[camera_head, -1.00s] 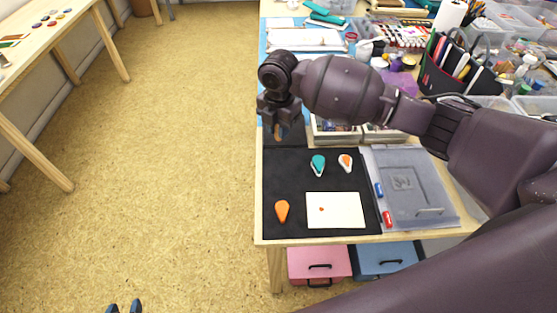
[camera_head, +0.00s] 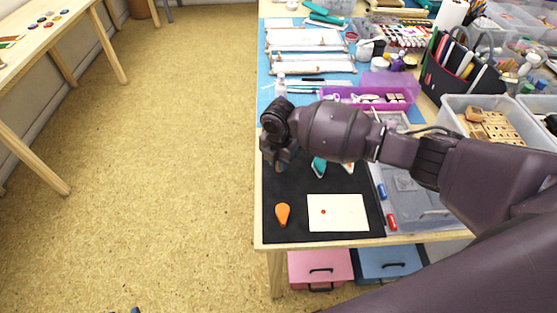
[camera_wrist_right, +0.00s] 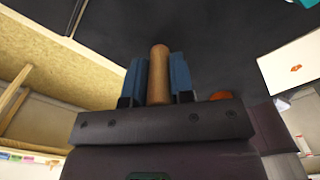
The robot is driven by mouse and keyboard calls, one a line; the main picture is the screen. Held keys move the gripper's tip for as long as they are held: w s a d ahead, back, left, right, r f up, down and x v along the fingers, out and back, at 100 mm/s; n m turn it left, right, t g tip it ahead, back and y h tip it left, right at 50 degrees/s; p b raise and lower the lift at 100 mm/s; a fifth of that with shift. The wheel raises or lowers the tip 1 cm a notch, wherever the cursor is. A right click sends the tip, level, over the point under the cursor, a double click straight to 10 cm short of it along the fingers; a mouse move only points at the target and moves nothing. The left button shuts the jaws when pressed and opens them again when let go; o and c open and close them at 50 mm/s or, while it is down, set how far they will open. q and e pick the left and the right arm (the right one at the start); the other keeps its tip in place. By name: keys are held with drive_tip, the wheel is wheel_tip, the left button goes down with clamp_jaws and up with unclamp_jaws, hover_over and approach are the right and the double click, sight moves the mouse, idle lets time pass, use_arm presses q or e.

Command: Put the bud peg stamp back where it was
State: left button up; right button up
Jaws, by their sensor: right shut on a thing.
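My right gripper (camera_head: 280,163) is over the far left part of the black mat (camera_head: 300,236). In the right wrist view, its blue fingers (camera_wrist_right: 159,72) are shut on an upright-looking wooden peg, the bud peg stamp (camera_wrist_right: 159,75). The peg's lower end and stamp face cannot be made out. A white card (camera_head: 350,222) with a small red mark lies on the mat's near part; it also shows in the right wrist view (camera_wrist_right: 290,70). Only a dark tip of my left gripper (camera_head: 136,310) shows at the bottom edge.
An orange drop-shaped pad (camera_head: 282,214) lies left of the card. A teal pad (camera_head: 318,168) is beside my right wrist, partly hidden. A clear box of wooden stamps (camera_head: 497,118) stands at the right. A purple tray (camera_head: 408,98) stands behind my forearm.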

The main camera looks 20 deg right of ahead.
use_arm(q)
drive_tip(key=shift+r, duration=0.1)
use_arm(e)
drive_tip(key=shift+r, duration=0.15)
drive_tip(key=shift+f, duration=0.2)
drive_tip(key=o, duration=0.8)
use_arm(q)
drive_tip(key=shift+s, duration=0.1)
use_arm(e)
drive_tip(key=shift+r, duration=0.15)
drive_tip(key=shift+r, duration=0.25)
wheel_tip(320, 180, up, 11)
drive_tip(key=shift+f+p, duration=0.1)
drive_tip(key=shift+p, duration=0.85)
drive_tip(key=shift+r, duration=0.4)
use_arm(q)
drive_tip(key=shift+s+a+r, duration=0.15)
drive_tip(key=shift+r, duration=0.45)
